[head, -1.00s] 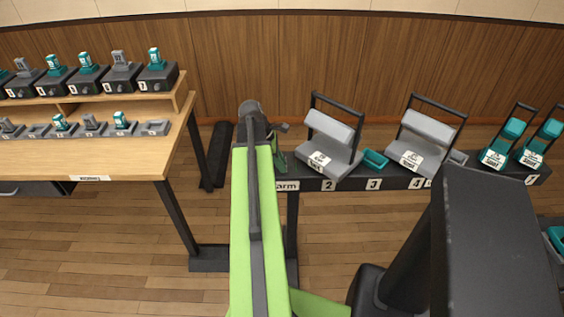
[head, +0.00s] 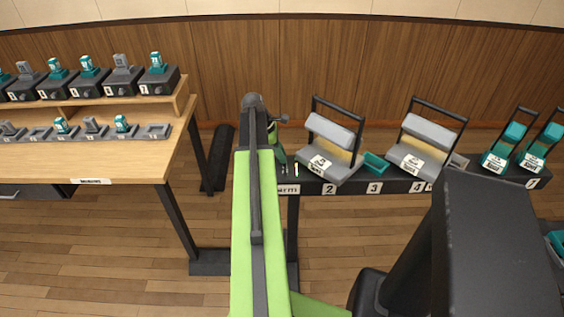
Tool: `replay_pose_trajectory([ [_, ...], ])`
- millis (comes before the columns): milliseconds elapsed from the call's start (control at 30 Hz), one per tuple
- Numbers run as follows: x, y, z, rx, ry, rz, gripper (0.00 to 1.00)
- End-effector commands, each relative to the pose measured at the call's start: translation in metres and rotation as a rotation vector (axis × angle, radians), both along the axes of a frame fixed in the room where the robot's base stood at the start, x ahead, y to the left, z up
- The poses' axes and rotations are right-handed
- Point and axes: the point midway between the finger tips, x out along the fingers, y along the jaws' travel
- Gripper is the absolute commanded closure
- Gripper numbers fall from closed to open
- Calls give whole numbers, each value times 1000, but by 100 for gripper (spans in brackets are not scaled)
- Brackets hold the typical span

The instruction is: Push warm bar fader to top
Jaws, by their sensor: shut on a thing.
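The warm bar station is at the left end of the long dark rail (head: 395,184). Its label (head: 288,189) shows only as "arm", as my green arm covers the rest. Small pale marks show above the label. The fader itself is mostly hidden behind my arm. My gripper (head: 279,135) shows only in part at the arm's right edge, with a dark end piece sticking out to the right. It is shut at the warm station, but its fingertips and the contact are hidden.
Grey padded units 2 (head: 331,150) and 4 (head: 427,147) stand right of the warm station, with a small teal tray (head: 374,162) between them. Two teal slanted units stand farther right. A wooden desk (head: 125,160) with several small devices is at left.

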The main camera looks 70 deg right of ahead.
Motion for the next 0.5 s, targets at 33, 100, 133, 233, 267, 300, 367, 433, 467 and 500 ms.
replay_pose_trajectory([
  [33,4,-7,0,0,-2,1,100],
  [100,4,-8,0,-1,-3,2,100],
  [133,4,-8,0,-3,-2,2,100],
  [233,4,-8,0,-4,-3,3,100],
  [267,4,-8,0,-4,-3,3,100],
  [300,4,-8,0,-5,-2,3,100],
  [367,4,-8,0,-6,-2,4,72],
  [433,4,-8,0,-5,-2,3,63],
  [467,3,-8,0,-4,-2,3,59],
  [500,3,-8,0,-4,-2,3,56],
])
